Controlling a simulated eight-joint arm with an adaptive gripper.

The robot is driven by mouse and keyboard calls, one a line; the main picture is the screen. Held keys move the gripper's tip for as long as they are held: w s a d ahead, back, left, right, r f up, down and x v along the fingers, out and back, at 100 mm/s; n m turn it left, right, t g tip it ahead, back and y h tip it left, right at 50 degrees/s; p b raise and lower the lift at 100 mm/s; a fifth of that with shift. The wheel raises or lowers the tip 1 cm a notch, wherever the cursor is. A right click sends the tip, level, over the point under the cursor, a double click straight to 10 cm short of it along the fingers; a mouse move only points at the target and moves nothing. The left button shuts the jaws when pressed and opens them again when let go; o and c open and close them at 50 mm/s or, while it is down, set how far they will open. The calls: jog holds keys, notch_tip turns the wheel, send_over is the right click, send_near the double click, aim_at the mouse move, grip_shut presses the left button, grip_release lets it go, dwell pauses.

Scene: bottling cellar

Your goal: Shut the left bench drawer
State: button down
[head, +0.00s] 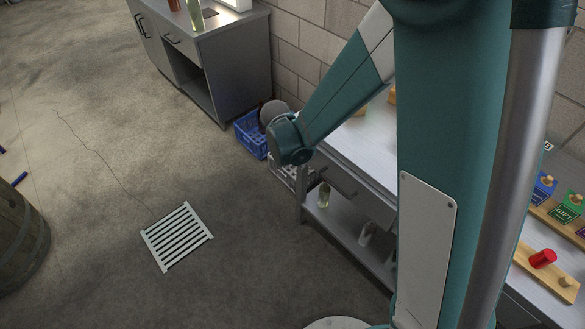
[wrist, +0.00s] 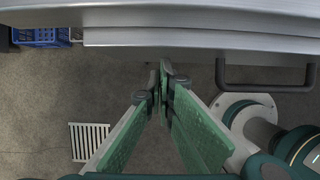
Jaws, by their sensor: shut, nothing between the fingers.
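The left bench drawer (wrist: 200,40) shows in the wrist view as a long pale metal front under the worktop edge. It stands out a little beyond that edge; how far it is open I cannot tell. Its dark bar handle (wrist: 266,88) is to the right of my gripper. My gripper (wrist: 163,68) is shut and empty, with its fingertips just in front of the drawer front; I cannot tell if they touch it. In the head view my arm hides the gripper and most of the drawer; a dark handle (head: 338,181) shows below the bench top.
The bench's lower shelf (head: 340,222) holds a bottle (head: 323,195) and a clear vessel (head: 367,233). A blue crate (head: 250,137) stands on the floor beyond the bench. A floor grate (head: 177,237) and a barrel (head: 18,238) are at left. The floor between is clear.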

jog(key=shift+w+d, duration=0.75)
jog(key=shift+w, duration=0.05)
jog(key=shift+w, duration=0.1)
jog(key=s+a+r+p, duration=0.2)
jog(key=s+a+r, duration=0.4)
jog(key=r, duration=0.3)
jog(key=shift+r, duration=0.15)
dwell(0.3)
jog(key=shift+d, duration=0.1)
dwell(0.5)
